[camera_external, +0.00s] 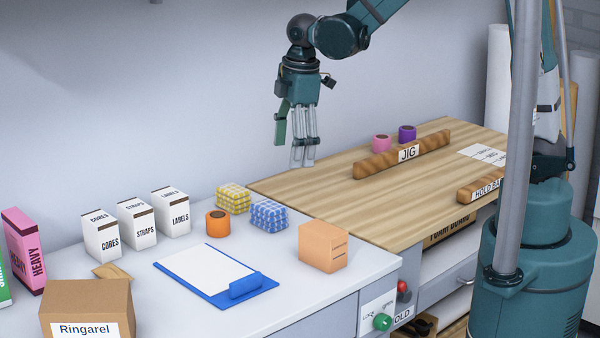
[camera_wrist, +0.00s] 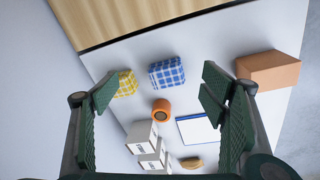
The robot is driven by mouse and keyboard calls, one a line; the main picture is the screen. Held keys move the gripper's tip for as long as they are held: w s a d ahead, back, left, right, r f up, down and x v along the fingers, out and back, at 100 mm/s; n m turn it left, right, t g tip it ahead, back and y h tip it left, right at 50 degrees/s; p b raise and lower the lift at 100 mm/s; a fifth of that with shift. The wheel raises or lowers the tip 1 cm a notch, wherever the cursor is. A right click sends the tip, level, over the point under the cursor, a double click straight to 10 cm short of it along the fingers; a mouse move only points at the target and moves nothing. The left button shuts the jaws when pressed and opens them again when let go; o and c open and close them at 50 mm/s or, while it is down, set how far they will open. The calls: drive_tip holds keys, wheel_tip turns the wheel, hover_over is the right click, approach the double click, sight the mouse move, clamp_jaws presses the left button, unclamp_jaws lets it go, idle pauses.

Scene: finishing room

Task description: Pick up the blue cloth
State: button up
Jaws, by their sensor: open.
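The blue cloth (camera_external: 269,215) is a folded, blue-and-white checked bundle on the white counter, near the edge of the wooden bench top. In the wrist view the blue cloth (camera_wrist: 166,72) lies between the two fingers, toward the top, well beyond them. My gripper (camera_external: 302,155) hangs fingers-down above the back of the wooden bench, up and to the right of the cloth in the external view. It also shows in the wrist view (camera_wrist: 158,90), with its green fingers wide apart and nothing between them.
A yellow checked cloth (camera_external: 233,198) and an orange tape roll (camera_external: 217,223) sit close beside the blue cloth. An orange-brown box (camera_external: 323,247), a blue clipboard (camera_external: 217,271) and white boxes (camera_external: 172,212) stand nearby. The wooden bench (camera_external: 330,212) has clear space at its near left.

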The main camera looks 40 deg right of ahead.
sight(268, 204)
drive_tip(key=a+f+n, duration=0.1)
drive_tip(key=a+f, duration=0.1)
drive_tip(key=w+a+f+n+g, duration=0.1)
drive_tip(key=a+f, duration=0.1)
drive_tip(key=f, duration=0.1)
drive_tip(key=a+f+n, duration=0.1)
drive_tip(key=a+f, duration=0.1)
drive_tip(key=f, duration=0.1)
drive_tip(key=shift+w+a+f+n, duration=0.1)
drive_tip(key=shift+w+f+n, duration=0.05)
drive_tip(key=shift+w+n, duration=0.2)
drive_tip(key=shift+f, duration=0.1)
drive_tip(key=shift+f, duration=1.2)
drive_tip(key=shift+w+f+b, duration=0.1)
drive_tip(key=shift+f+b, duration=0.5)
drive_tip(key=shift+f, duration=2)
drive_tip(key=shift+c, duration=0.5)
drive_tip(key=c, duration=0.9)
